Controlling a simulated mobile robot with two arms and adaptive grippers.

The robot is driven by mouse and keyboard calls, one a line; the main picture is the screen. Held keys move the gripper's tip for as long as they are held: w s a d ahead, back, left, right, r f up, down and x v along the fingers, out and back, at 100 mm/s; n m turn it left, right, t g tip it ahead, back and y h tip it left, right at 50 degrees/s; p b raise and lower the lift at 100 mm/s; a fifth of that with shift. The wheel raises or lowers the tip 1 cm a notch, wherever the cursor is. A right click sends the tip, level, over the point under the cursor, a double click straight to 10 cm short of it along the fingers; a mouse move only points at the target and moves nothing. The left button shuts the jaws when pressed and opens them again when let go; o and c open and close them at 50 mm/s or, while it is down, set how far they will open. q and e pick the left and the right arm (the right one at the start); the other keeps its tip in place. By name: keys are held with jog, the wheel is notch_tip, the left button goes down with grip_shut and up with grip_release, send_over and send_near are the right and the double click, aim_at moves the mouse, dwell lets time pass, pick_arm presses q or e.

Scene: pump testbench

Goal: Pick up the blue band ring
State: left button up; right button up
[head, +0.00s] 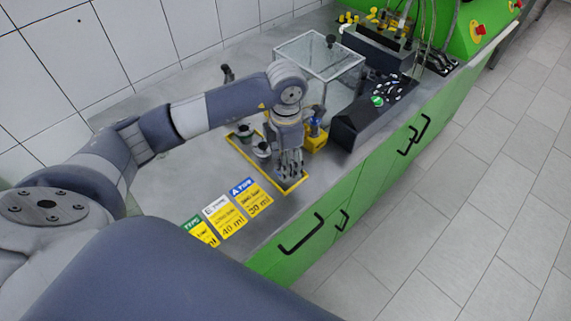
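My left gripper (290,171) points down over the front part of a tray with a yellow rim (240,150). Its fingers are small and dark here, and I cannot tell whether they are apart or hold anything. I cannot make out a blue band ring for certain; the gripper may hide it. A small blue item (315,127) shows at a yellow box (317,143), just right of the gripper's wrist. My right gripper is not in view.
Small round metal parts (263,150) stand in the tray, left of the gripper. Yellow label cards (232,217) lie nearer on the grey bench. A clear-topped case (320,55) and a dark sloped box (362,118) stand behind and to the right. The bench left of the tray is mostly clear.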

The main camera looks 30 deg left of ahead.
pick_arm(q)
jog(key=shift+f, duration=1.35)
jog(key=c, duration=1)
jog(key=shift+o, duration=0.2)
jog(key=shift+r, duration=0.1)
